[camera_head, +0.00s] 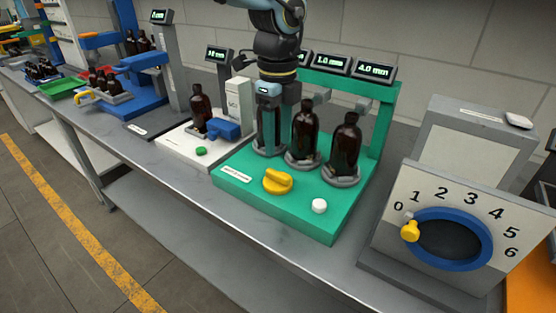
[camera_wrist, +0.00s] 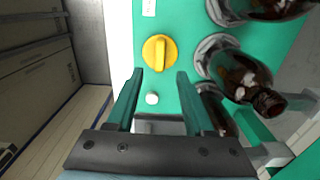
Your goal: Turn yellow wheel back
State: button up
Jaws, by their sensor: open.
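The yellow wheel (camera_head: 278,181) is a round knob with a raised grip bar, on the green base (camera_head: 235,178) near its front. It also shows in the wrist view (camera_wrist: 160,52), where the bar runs roughly up and down the picture. My gripper (camera_head: 268,148) hangs above the green base, behind the wheel, with its fingers pointing down. In the wrist view my gripper (camera_wrist: 160,73) is open and empty, and the wheel lies just beyond its two teal fingertips. I see no contact with the wheel.
Amber bottles (camera_head: 305,135) stand in grey holders behind the wheel, close to my gripper. A white button (camera_head: 319,206) is right of the wheel. A numbered dial with a blue ring (camera_head: 480,262) and its own yellow knob (camera_head: 410,231) stands at the right.

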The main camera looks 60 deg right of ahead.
jog(key=shift+r, duration=1.3)
